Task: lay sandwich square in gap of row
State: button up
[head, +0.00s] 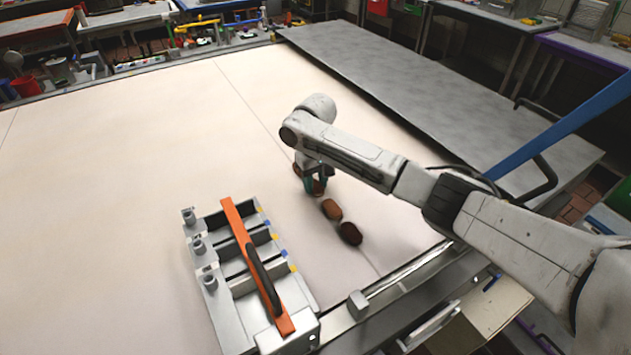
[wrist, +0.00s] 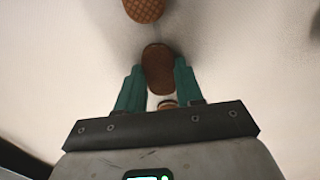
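Several brown, rounded pieces lie in a slanting row on the cream table. In the head view, a reddish-brown piece (head: 331,209) and a darker piece (head: 350,233) lie in front of my gripper, and another (head: 298,170) shows behind it. My gripper (head: 317,186) points down in the row, with teal fingers. In the wrist view, the fingers (wrist: 160,75) flank a dark brown sandwich square (wrist: 158,62) closely on both sides and appear to hold it. Whether it touches the table is unclear. A waffle-textured piece (wrist: 143,8) lies ahead, and a tan one (wrist: 168,103) is partly hidden by my gripper.
A grey slotted fixture (head: 225,300) with an orange bar (head: 240,235) and black handle (head: 263,280) stands left of the row. A grey slab (head: 430,80) lies along the far right. The table left of the row is mostly clear.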

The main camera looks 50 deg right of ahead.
aim_at(316, 186)
jog(key=o, duration=0.4)
notch_tip(316, 186, up, 12)
jog(key=shift+r+b, duration=0.15)
jog(key=shift+b, duration=0.65)
